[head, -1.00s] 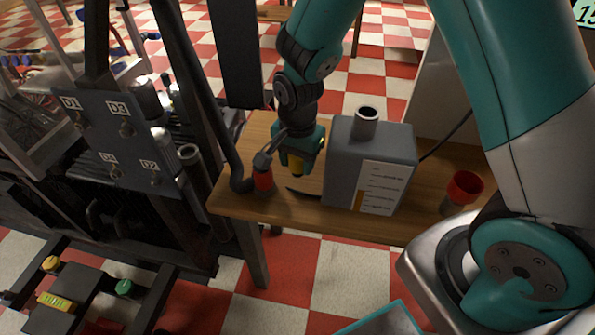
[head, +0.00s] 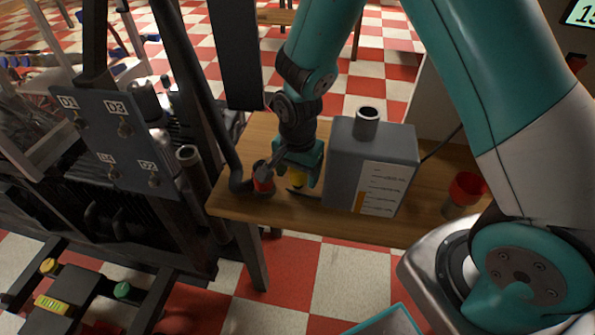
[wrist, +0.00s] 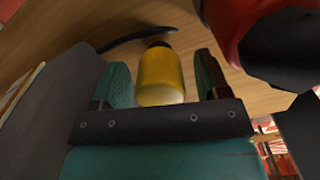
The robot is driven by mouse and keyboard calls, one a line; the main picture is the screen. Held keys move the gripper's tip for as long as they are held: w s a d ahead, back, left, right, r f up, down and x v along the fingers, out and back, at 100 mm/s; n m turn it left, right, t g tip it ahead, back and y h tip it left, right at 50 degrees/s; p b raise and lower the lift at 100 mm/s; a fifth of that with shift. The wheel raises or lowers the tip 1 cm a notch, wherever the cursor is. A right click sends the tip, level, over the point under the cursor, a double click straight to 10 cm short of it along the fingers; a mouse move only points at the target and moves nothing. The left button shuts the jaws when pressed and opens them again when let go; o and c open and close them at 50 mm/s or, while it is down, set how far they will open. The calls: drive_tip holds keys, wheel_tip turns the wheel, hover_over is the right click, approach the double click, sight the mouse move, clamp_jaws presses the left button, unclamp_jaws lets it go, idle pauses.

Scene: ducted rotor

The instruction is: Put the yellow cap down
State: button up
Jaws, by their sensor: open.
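The yellow cap (head: 297,180) is low at the wooden table top, left of the grey canister. In the wrist view the cap (wrist: 160,76) lies between my two teal fingers, with a gap on each side, its dark end toward the wood. My gripper (head: 300,168) is open around it, pointing down; in the wrist view both its fingers (wrist: 163,80) show. The cap seems to rest on the table, but its contact with the wood is partly hidden.
The grey canister (head: 371,165) stands close to the right of my gripper. A red-and-black nozzle (head: 263,178) on a dark hose is close on the left. A red cup (head: 466,188) stands further right on the table (head: 300,216). A dark curved strip (wrist: 135,38) lies beside the cap.

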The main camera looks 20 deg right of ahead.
wheel_tip(320, 180, up, 12)
drive_tip(key=p, duration=0.2)
drive_tip(key=shift+f+p, duration=0.15)
drive_tip(key=shift+p, duration=0.15)
drive_tip(key=s+a+r+n+y, duration=0.2)
drive_tip(key=s+r+n, duration=0.5)
drive_tip(key=s+n, duration=0.1)
drive_tip(key=s+a+r+n+y, duration=0.2)
drive_tip(key=s+r+n, duration=0.6)
drive_tip(key=s+n, duration=0.1)
drive_tip(key=shift+s+a, duration=0.35)
drive_tip(key=shift+s, duration=0.45)
